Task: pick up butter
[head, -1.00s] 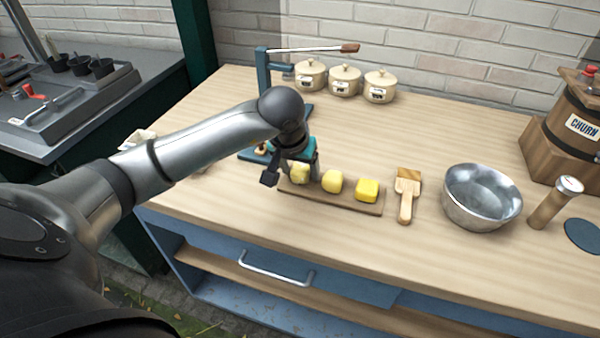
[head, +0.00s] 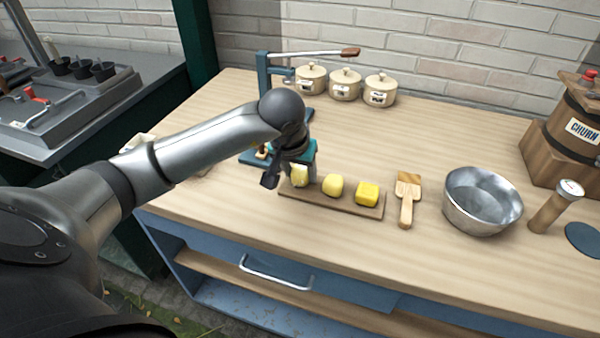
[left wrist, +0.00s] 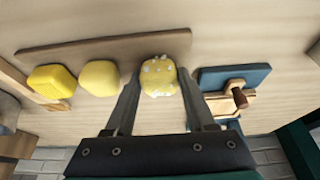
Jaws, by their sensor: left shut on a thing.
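Three yellow butter pieces sit in a row at a thin wooden board (head: 340,204). The leftmost butter lump (head: 300,177) is at my left gripper (head: 292,182), which points down over the board's left end. In the left wrist view this lump (left wrist: 158,77) is pale yellow with white flecks and lies between the two fingers, which are shut on it. I cannot tell whether it touches the board. The middle butter piece (head: 333,185) is rounded, and the right butter piece (head: 367,193) is a brighter block. My right gripper is not in view.
A wooden paddle (head: 407,198) and a metal bowl (head: 481,200) are right of the board. A blue press-like stand (head: 263,85) and lidded pots (head: 344,86) stand behind. A wooden churn (head: 570,135) is far right. The tabletop between board and pots is clear.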

